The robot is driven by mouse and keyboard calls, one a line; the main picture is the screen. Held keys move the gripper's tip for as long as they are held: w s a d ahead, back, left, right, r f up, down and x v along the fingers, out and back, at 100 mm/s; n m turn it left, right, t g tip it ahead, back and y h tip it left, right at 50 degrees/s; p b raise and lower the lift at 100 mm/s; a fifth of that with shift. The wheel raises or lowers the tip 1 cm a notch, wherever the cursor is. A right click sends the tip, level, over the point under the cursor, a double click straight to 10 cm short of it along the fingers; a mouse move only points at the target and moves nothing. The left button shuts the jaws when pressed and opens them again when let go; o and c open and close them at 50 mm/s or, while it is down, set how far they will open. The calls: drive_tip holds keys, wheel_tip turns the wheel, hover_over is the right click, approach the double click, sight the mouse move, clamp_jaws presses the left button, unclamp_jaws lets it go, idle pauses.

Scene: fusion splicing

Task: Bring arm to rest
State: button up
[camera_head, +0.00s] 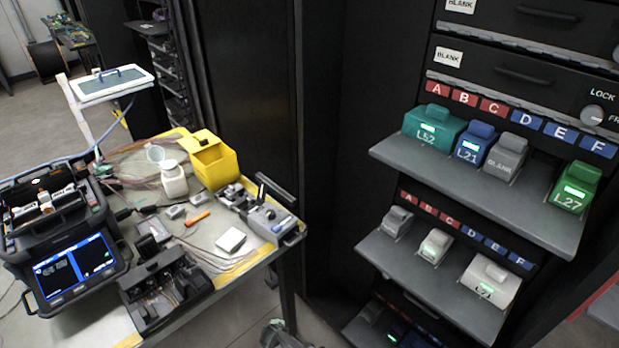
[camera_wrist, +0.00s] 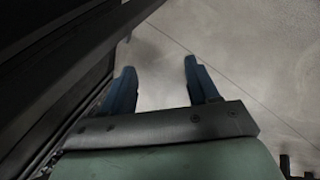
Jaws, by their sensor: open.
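My gripper (camera_wrist: 159,78) shows in the wrist view with its two blue fingers spread apart. Nothing is between them, and bare grey floor lies below. In the head view, a small part of my arm (camera_head: 285,335) shows at the bottom edge, low between the workbench (camera_head: 228,318) and the rack shelves. The gripper's fingers cannot be made out there.
A dark rack with grey shelves (camera_head: 400,262) holding labelled modules stands at the right. The bench at the left carries a splicer with a lit screen (camera_head: 75,268), a yellow bin (camera_head: 222,170), a white bottle (camera_head: 173,180) and tools. A dark panel edge (camera_wrist: 60,75) runs along the wrist view's left.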

drive_tip(key=s+d+f+m+g+h, duration=0.1)
drive_tip(key=s+d+m+g+h, duration=0.2)
drive_tip(key=d, duration=0.7)
drive_tip(key=s+d+f+m+g+h, duration=0.15)
drive_tip(key=s+d+m, duration=0.4)
drive_tip(key=d, duration=0.55)
drive_tip(key=s+d+r+m+g+y, duration=0.1)
drive_tip(key=s+d+m+g, duration=0.3)
drive_tip(key=s, duration=0.4)
drive_tip(key=s+d+r+m+g+y, duration=0.2)
drive_tip(key=s+d+r+m+g, duration=0.1)
drive_tip(key=s, duration=0.6)
drive_tip(key=shift+d+r+m+g, duration=0.15)
drive_tip(key=shift+d+m+g, duration=0.35)
drive_tip(key=shift+d, duration=0.4)
